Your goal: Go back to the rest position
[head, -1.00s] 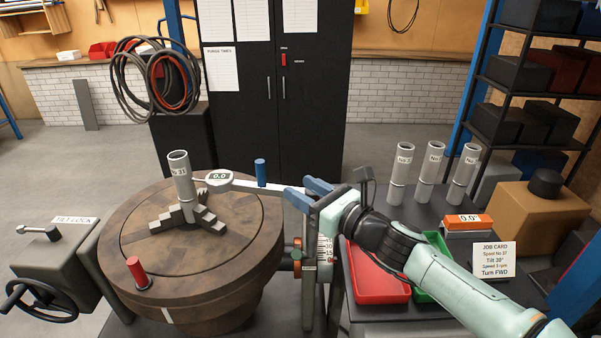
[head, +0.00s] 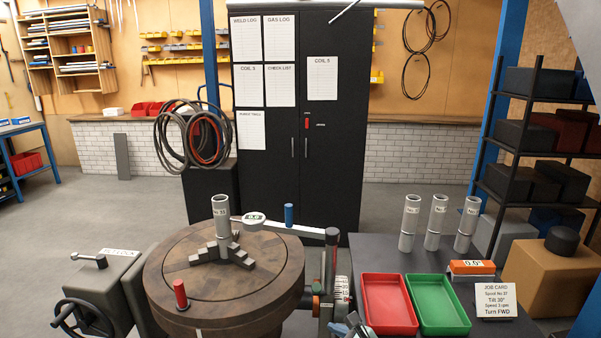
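My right gripper is only partly in view as a grey-blue piece at the bottom edge (head: 352,329), just below the tilt scale. Its fingertips cannot be made out clearly, so whether it is open is unclear. My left gripper is not in view. The round brown turntable (head: 178,258) carries a grey spool (head: 221,217) standing upright in its jaws. A light arm with a 0.0 readout (head: 254,218) and a blue knob (head: 289,215) reaches from a dark-topped post (head: 330,262) toward the spool. A red peg (head: 180,294) stands near the turntable's front rim.
A dark table at right holds a red tray (head: 387,302), a green tray (head: 439,305), three grey spools (head: 437,224), an orange 0.0° box (head: 472,268) and a job card (head: 495,300). A tilt-lock unit (head: 101,288) stands left. A black cabinet (head: 335,150) stands behind.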

